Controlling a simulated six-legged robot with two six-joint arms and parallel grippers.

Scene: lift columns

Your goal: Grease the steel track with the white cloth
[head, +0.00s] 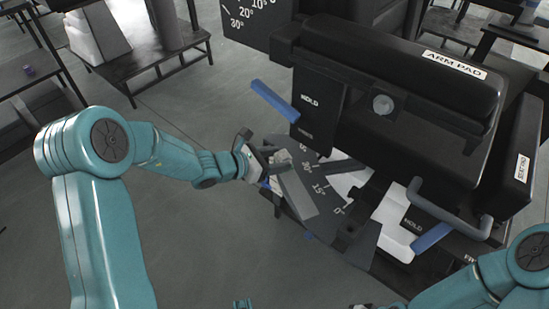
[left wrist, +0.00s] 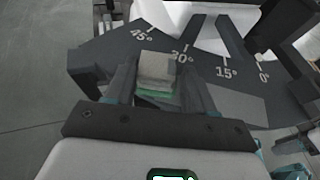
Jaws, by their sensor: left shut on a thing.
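My left gripper (head: 272,160) is at the upper end of the steel track (head: 297,193), a pale grey strip on the dark angle plate. In the left wrist view its fingers (left wrist: 156,88) are shut on a folded pale cloth (left wrist: 157,66) with a green layer at its near side. The cloth is over the plate near the 30° mark; whether it touches the track is unclear. The track also shows in the left wrist view (left wrist: 236,104), right of the fingers. My right arm enters at the lower right; its gripper (head: 364,306) is almost wholly cut off by the bottom edge.
The angle plate (head: 348,238) bears marks from 0° to 45°. A black machine with an arm pad (head: 400,70) stands above and right of it. Blue handles (head: 274,100) (head: 431,237) and a grey bar handle (head: 447,212) stick out.

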